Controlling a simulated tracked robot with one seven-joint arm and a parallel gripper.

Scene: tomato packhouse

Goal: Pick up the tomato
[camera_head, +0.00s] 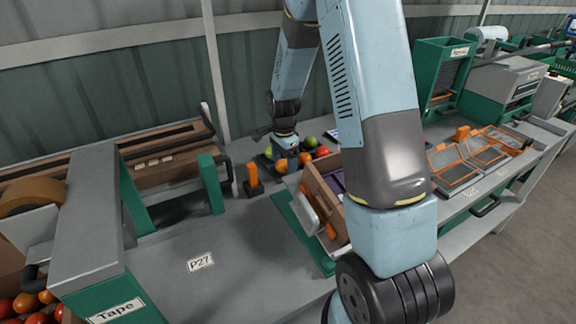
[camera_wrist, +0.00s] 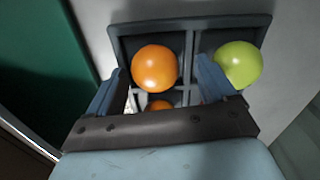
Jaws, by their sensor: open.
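In the wrist view an orange tomato (camera_wrist: 155,69) sits in a dark compartment tray (camera_wrist: 190,22). My gripper (camera_wrist: 162,76) is open, with one finger on each side of this tomato in the picture; I cannot tell whether they touch it. A yellow-green tomato (camera_wrist: 238,64) lies in the compartment to the right, beyond the right finger. Part of another orange tomato (camera_wrist: 160,105) shows nearer the palm, mostly hidden. In the head view my gripper (camera_head: 287,162) points down at the tray, with a green tomato (camera_head: 310,142) and a red tomato (camera_head: 322,151) to its right.
A brown box (camera_head: 325,190) stands close in front of the tray, partly behind my arm. A tape machine (camera_head: 75,225) is at the left front. The bench around label P27 (camera_head: 201,262) is clear.

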